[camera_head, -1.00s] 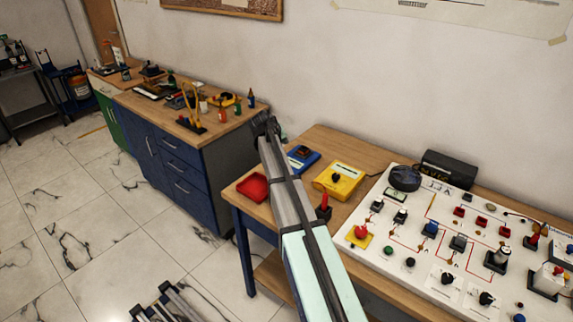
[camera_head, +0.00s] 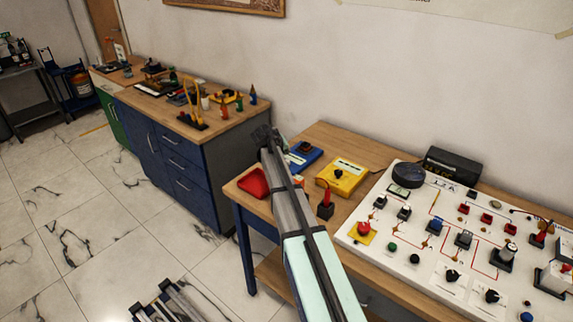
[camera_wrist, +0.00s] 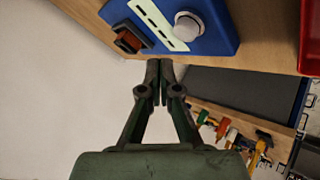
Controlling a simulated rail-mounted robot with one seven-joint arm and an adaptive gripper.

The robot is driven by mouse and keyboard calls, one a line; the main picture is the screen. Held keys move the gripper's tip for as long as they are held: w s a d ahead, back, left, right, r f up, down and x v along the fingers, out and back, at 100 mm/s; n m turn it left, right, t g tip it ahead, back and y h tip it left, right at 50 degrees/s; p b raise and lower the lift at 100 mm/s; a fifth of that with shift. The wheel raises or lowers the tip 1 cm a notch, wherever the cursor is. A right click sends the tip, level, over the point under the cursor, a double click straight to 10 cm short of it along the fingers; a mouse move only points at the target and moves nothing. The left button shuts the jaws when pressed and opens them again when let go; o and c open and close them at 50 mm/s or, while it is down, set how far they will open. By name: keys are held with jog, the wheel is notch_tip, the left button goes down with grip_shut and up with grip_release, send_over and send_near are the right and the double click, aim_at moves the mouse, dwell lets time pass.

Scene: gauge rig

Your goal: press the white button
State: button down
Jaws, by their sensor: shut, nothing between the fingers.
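In the wrist view a blue box (camera_wrist: 215,32) lies on the wooden table. A dark switch with a reddish-brown top (camera_wrist: 130,40) sits at the box's left end. My gripper (camera_wrist: 158,68) is shut and empty; its tips appear just below the box's near edge in the picture, with the button above and to the right of them. I cannot tell whether the tips touch the box. In the head view my gripper (camera_head: 262,134) is left of the blue box (camera_head: 304,155), which my arm partly covers. The white button is not discernible there.
A red tray (camera_head: 252,184) and a yellow box (camera_head: 342,176) are near the blue box. A small black block with a red lever (camera_head: 325,205) stands beside my arm. A white panel (camera_head: 375,250) with several knobs fills the right. A blue cabinet (camera_head: 185,175) stands left.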

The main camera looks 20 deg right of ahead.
jog(key=shift+f+b, duration=0.3)
jog(key=shift+f, duration=0.65)
dwell(0.7)
jog(key=shift+f+b, duration=0.4)
jog(key=shift+f+b, duration=0.4)
jog(key=shift+f, duration=0.15)
dwell(0.7)
jog(key=shift+r, duration=0.2)
jog(key=shift+r+p, duration=0.3)
jog(key=shift+r, duration=0.45)
jog(key=shift+r, duration=0.1)
jog(key=shift+r+p, duration=0.95)
jog(key=shift+r, duration=1.5)
